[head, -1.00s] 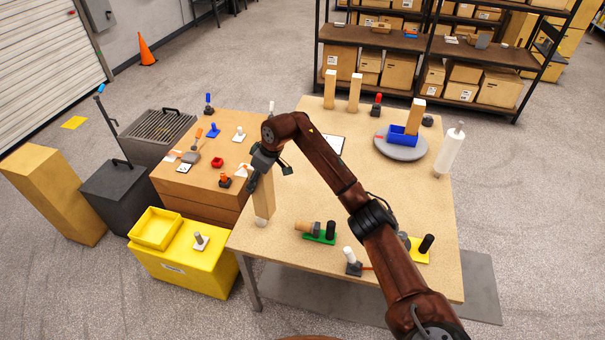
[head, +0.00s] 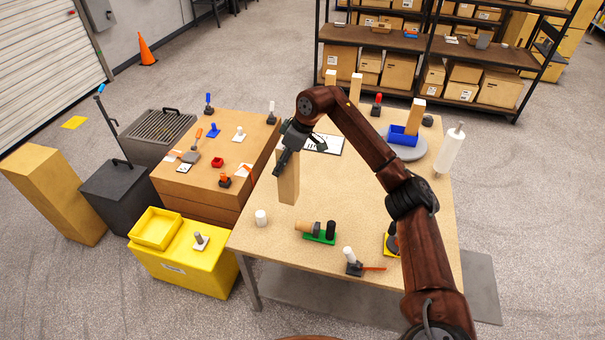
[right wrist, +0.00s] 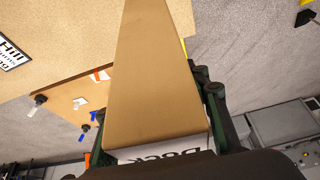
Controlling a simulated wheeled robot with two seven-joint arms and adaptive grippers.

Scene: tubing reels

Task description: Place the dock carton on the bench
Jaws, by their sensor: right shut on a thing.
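The dock carton (head: 289,180) is a tall, plain tan box held upright at the left part of the wooden bench (head: 370,215). In the right wrist view the carton (right wrist: 156,80) fills the middle, with a white band reading "DOCK" at its near end. My right gripper (head: 284,160) is shut on the carton near its top. The carton's lower end appears over the bench top; I cannot tell whether it touches. My left gripper is not in view.
A white cylinder (head: 261,217) and a green-based item (head: 320,238) stand near the carton. A printed sheet (head: 325,145) lies behind. Other tall tan blocks (head: 355,88) stand at the back. A blue tray (head: 402,135) sits on a grey disc. Bare bench lies right of the carton.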

